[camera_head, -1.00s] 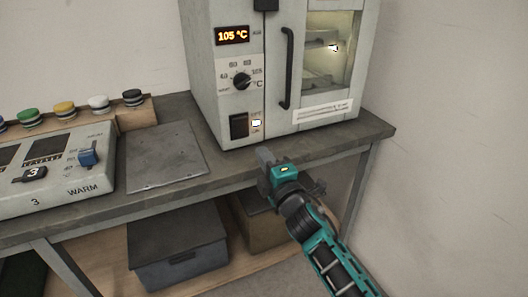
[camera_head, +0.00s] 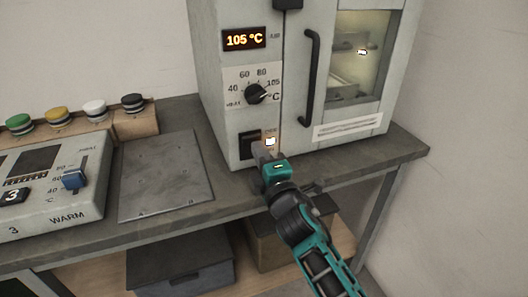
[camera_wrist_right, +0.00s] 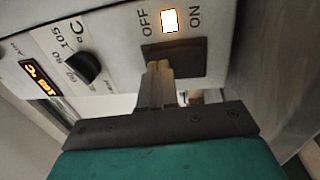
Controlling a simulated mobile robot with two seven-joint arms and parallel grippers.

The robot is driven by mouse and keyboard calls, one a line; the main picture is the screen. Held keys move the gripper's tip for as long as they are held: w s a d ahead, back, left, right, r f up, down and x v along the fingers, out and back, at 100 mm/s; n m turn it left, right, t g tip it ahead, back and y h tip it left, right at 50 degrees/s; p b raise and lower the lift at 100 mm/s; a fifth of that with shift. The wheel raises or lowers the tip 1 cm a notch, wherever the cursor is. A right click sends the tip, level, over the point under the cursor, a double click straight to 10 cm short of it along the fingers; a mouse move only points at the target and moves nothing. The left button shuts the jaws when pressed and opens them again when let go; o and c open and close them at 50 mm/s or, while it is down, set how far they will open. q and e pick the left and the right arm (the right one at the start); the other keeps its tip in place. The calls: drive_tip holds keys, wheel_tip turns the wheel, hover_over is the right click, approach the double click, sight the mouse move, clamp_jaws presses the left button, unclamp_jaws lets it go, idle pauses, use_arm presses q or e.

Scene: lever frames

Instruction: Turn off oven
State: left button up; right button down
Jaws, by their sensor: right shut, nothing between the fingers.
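The oven (camera_head: 222,80) is a pale cabinet on the bench, with a display (camera_head: 244,39) reading 105 °C. Its temperature knob (camera_head: 256,93) is below the display. A black rocker switch (camera_head: 249,146) is low on the panel beside a lit white lamp (camera_head: 270,141). The right wrist view shows the switch (camera_wrist_right: 188,58) with OFF and ON labels and the lamp (camera_wrist_right: 169,21) between them. My right gripper (camera_head: 259,150) is shut and empty, its tips at the switch, nearer the OFF side. I cannot tell whether they touch it. My left gripper is not in view.
A black door handle (camera_head: 310,78) stands out right of the panel. A flat metal plate (camera_head: 165,178) lies on the bench to the left. A device marked WARM (camera_head: 60,200) and several coloured caps on a wooden rack (camera_head: 140,122) are further left. A dark box (camera_head: 180,272) sits below.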

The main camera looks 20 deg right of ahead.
drive_tip(key=shift+w, duration=0.3)
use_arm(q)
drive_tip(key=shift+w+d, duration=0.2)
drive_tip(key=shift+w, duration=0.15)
use_arm(e)
drive_tip(key=shift+r, duration=0.1)
